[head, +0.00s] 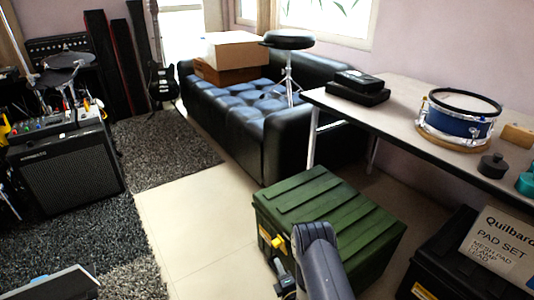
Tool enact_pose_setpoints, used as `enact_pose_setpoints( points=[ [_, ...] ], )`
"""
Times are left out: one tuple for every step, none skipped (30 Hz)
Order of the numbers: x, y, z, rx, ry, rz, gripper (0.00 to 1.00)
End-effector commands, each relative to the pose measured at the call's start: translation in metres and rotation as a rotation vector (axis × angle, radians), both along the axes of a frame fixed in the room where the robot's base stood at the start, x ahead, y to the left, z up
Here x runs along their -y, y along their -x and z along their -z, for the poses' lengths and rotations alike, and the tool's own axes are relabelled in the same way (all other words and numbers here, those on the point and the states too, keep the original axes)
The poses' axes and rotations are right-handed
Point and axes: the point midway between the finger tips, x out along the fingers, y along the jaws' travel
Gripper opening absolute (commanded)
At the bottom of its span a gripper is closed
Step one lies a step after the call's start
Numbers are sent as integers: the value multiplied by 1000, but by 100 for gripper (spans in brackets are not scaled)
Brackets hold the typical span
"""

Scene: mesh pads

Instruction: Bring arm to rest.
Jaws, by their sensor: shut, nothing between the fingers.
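Part of my own arm (322,262), a grey-blue link with a rounded top, rises from the bottom edge of the head view, right of centre. It covers part of the front of a green ribbed case (330,205) on the floor. My gripper's fingers cannot be made out in this view. A small dark piece with a yellow mark shows just left of the link; I cannot tell whether it belongs to my arm or to the case.
A table (395,120) at the right carries a blue drum (457,128) and black boxes (357,87). A black case (455,262) with a pad-set sign (497,247) stands below. A black sofa (240,115) is behind. An amplifier (68,172) stands left. Pale floor (185,235) is clear.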

Motion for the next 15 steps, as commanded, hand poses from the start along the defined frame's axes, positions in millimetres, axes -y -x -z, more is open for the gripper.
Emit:
enact_pose_setpoints(
  points=[
    [-5, -11, 1, 6, 0, -2, 0],
    [-7, -16, 1, 6, 0, -3, 0],
    [-10, -24, 0, 6, 1, -3, 0],
    [-12, -25, 4, 16, 20, -3, 0],
    [-15, -26, 7, 31, 44, -3, 0],
    [-18, -29, 9, 50, 73, -4, 0],
    [-20, -31, 11, 66, 95, -4, 0],
    [-23, -33, 13, 80, 117, -4, 0],
    [-26, -35, 16, 100, 146, -5, 0],
    [-29, -37, 18, 114, 166, -4, 0],
    [-31, -39, 20, 128, 188, -4, 0],
    [-35, -41, 22, 148, 216, -3, 0],
    [-36, -42, 24, 161, 237, -2, 0],
    [-37, -40, 26, 173, 258, -2, 0],
    [-38, -39, 29, 192, 285, -2, 0]
  ],
)
